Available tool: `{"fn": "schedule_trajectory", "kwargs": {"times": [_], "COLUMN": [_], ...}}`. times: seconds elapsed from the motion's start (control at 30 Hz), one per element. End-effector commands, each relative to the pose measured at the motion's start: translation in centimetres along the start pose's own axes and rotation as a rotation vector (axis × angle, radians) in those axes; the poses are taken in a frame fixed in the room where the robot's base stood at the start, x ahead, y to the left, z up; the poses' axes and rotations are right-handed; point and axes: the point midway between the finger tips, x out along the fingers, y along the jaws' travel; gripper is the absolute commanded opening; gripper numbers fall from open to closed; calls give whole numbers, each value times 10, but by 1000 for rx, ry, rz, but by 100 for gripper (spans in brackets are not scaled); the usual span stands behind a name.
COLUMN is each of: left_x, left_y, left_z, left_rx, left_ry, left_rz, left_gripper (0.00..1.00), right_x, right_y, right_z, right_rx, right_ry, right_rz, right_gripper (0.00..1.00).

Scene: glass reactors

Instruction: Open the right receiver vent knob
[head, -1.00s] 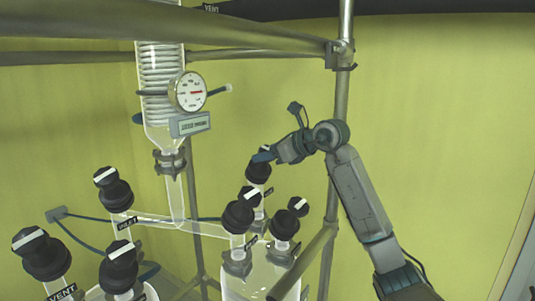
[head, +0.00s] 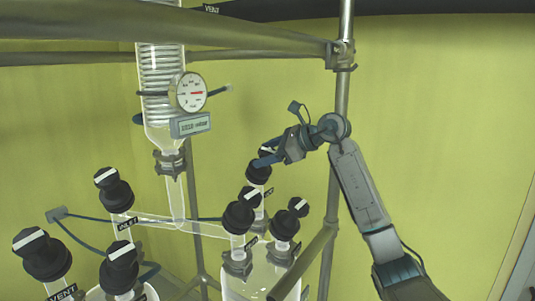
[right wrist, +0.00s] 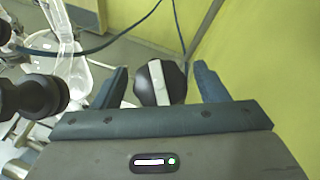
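The black knob (head: 257,174) with a white stripe tops the rear glass neck of the right vessel (head: 258,285); its small label is unreadable, so I cannot confirm it is the vent. My right gripper (head: 262,155) is at this knob's top and partly hides it in the head view. In the right wrist view the gripper (right wrist: 162,70) is open. The knob (right wrist: 160,82) lies between its two blue fingers, with a visible gap on the right; left contact is unclear. The white stripe runs nearly parallel to the fingers. My left gripper is not in view.
Two more black knobs (head: 239,216) (head: 284,224) stand close in front. Several others are at the left, one above a VENT label (head: 62,293). A metal frame post (head: 336,170) stands close behind my right arm. A gauge (head: 190,92) hangs at upper left.

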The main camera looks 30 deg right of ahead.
Motion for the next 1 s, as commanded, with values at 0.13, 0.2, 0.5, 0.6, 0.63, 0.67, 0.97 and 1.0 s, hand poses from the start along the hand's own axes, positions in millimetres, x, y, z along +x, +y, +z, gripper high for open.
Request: {"fn": "schedule_trajectory", "kwargs": {"times": [0.13, 0.2, 0.5, 0.6, 0.63, 0.67, 0.97, 1.0], "left_x": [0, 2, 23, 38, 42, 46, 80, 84], "left_y": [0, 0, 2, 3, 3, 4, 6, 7], "left_z": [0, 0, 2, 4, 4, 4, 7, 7], "left_rx": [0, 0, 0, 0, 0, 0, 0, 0], "left_ry": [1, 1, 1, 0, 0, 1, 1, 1], "left_rz": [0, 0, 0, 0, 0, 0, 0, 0], "left_gripper": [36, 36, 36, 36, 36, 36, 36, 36], "right_x": [0, 0, -11, -18, -21, -24, -56, -60], "right_y": [0, 0, -7, 4, 11, 19, 84, 92], "right_z": [0, 1, 23, 27, 28, 29, 46, 47], "right_rx": [0, 0, -1, -7, -7, -7, -7, -6], "right_ry": [1, 0, -5, -2, -2, -1, -3, -2], "right_rz": [0, 0, -1, -2, -2, -2, -2, -2], "right_gripper": [67, 67, 67, 67, 67, 67, 67, 67]}}
